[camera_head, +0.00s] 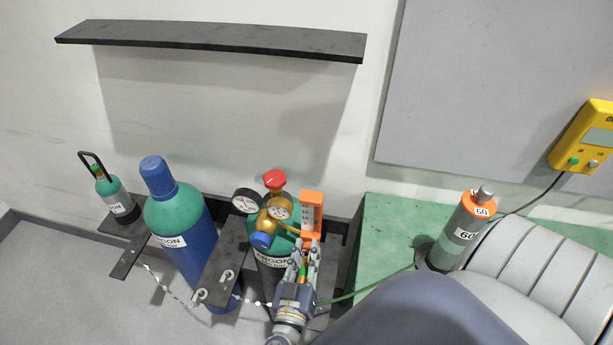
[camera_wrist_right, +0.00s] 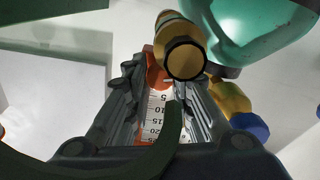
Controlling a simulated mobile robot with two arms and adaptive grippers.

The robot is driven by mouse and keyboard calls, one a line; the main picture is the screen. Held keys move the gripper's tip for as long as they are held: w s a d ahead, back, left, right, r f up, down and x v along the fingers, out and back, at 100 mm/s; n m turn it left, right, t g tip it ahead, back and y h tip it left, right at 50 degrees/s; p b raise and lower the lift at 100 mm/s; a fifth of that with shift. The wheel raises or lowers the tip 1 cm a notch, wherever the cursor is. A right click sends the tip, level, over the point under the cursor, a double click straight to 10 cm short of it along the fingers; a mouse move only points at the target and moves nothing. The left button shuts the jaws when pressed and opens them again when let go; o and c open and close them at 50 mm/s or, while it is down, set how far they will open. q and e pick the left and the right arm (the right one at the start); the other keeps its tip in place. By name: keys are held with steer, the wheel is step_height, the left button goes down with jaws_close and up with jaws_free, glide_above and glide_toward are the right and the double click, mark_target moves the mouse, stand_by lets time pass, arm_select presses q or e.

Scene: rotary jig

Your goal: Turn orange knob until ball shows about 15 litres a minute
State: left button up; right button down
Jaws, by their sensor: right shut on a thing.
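The flowmeter (camera_head: 312,205), an orange block with a white scale, stands on the regulator of the green argon cylinder (camera_head: 272,255). My right gripper (camera_head: 304,248) is just below it, its fingers pointing up at its lower end. In the right wrist view, my right gripper (camera_wrist_right: 168,75) has its fingers either side of the orange knob (camera_wrist_right: 157,72) and is shut on it. The scale (camera_wrist_right: 155,108) shows between the fingers with marks from 5 to 25. The green hose (camera_wrist_right: 168,145) crosses part of it. I cannot make out the ball. My left gripper is not in view.
Two round gauges (camera_head: 246,200), a red cap (camera_head: 275,179) and a blue knob (camera_head: 261,240) crowd the regulator. A blue cylinder (camera_head: 190,250) stands to the left. The hose runs right across the green bench (camera_head: 385,235) to an orange-topped canister (camera_head: 462,233).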

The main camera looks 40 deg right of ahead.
stand_by(0.3)
steer(key=c, duration=1.4)
jaws_free()
steer(key=shift+o, duration=0.2)
steer(key=v, duration=1.2)
